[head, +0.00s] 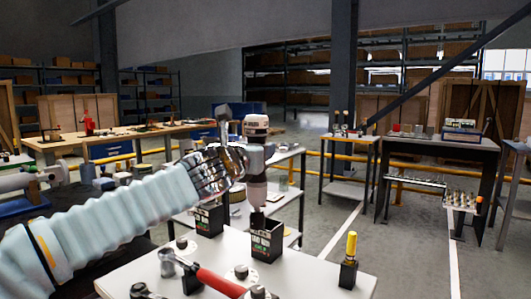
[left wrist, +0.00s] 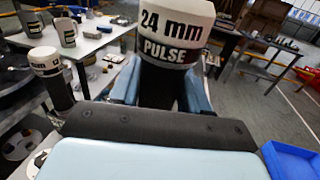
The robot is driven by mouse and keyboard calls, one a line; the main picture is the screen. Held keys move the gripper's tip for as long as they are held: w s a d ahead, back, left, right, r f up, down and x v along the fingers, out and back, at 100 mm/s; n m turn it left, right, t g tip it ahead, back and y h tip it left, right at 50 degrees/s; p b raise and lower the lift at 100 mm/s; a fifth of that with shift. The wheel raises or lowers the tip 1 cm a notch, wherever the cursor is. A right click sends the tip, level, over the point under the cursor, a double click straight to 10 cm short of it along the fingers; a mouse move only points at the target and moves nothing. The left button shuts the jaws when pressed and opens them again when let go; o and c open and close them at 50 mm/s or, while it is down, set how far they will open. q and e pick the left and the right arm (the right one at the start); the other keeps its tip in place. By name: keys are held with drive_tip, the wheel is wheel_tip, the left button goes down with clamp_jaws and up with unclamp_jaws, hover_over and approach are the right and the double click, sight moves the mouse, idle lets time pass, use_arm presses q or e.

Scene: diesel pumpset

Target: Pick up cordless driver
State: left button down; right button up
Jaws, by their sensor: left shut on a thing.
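The cordless driver (head: 257,128) stands upright in the head view, with a white and dark banded cap. My left gripper (head: 238,165) is shut on its body. Its lower end reaches down to a black holder (head: 267,240) on the near table; I cannot tell whether it is inside it. In the left wrist view the held driver's white cap (left wrist: 177,32) reads "24 mm PULSE", and its dark body goes down between the blue fingers. My right gripper is not in view.
The near table (head: 325,272) also bears a red-handled tool (head: 215,283), a yellow-topped item in a black block (head: 349,262) and another black holder (head: 208,217). A similar white-capped tool (left wrist: 46,62) stands at left in the wrist view. A blue bin (left wrist: 290,160) is at lower right there.

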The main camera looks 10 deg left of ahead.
use_arm(q)
drive_tip(key=s+a, duration=0.2)
drive_tip(key=s, duration=1)
drive_tip(key=s+a+p, duration=0.1)
drive_tip(key=s+a, duration=0.1)
drive_tip(key=s, duration=1.1)
drive_tip(key=shift+s+r, duration=0.1)
drive_tip(key=shift+r, duration=0.05)
drive_tip(key=c, duration=1.1)
unclamp_jaws()
clamp_jaws()
